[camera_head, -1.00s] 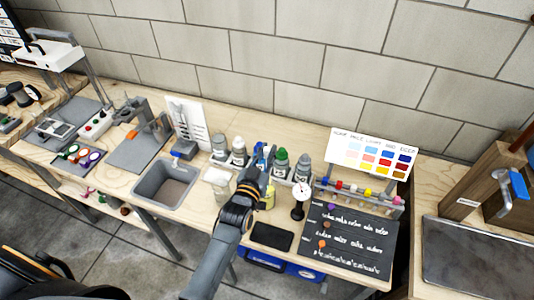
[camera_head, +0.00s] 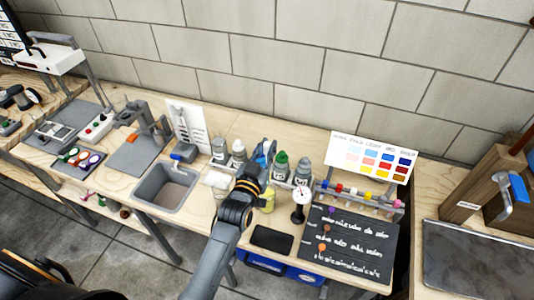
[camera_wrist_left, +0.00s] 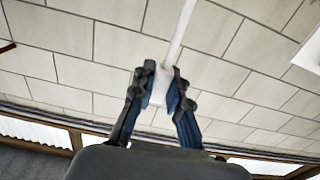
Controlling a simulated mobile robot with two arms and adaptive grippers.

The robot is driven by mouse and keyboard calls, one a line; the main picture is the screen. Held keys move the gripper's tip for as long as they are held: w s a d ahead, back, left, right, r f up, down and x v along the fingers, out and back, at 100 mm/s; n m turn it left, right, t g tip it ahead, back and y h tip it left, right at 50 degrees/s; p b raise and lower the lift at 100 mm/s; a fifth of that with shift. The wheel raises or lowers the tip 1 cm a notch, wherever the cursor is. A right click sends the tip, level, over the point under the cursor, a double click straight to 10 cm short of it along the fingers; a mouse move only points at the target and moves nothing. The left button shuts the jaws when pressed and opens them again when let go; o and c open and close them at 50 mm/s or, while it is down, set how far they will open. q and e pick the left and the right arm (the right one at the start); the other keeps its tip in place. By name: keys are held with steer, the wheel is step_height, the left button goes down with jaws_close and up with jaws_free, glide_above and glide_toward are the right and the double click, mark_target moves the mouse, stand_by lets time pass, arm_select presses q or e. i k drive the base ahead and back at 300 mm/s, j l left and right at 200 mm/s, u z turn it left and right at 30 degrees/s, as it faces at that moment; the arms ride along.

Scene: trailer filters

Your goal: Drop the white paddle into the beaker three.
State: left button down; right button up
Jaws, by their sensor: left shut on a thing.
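My left gripper (camera_wrist_left: 163,85) is shut on the white paddle (camera_wrist_left: 180,35), whose thin shaft runs up out of the left wrist view. In the head view the left gripper (camera_head: 263,158) is above the back of the bench, among the bottles; the paddle cannot be made out there. I cannot tell which vessel is beaker three. A pale vessel (camera_head: 217,183) stands left of my arm, and a yellowish one (camera_head: 267,200) is partly hidden just right of it. My right gripper is not in view.
Grey bottles (camera_head: 238,152) and a green-capped bottle (camera_head: 281,163) stand close around the gripper. A grey bin (camera_head: 148,197) is to the left. A round dial on a stand (camera_head: 300,200), a black board (camera_head: 347,240) and a colour chart (camera_head: 372,157) are to the right.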

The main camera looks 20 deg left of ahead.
mark_target(219, 205)
steer(key=u, duration=1)
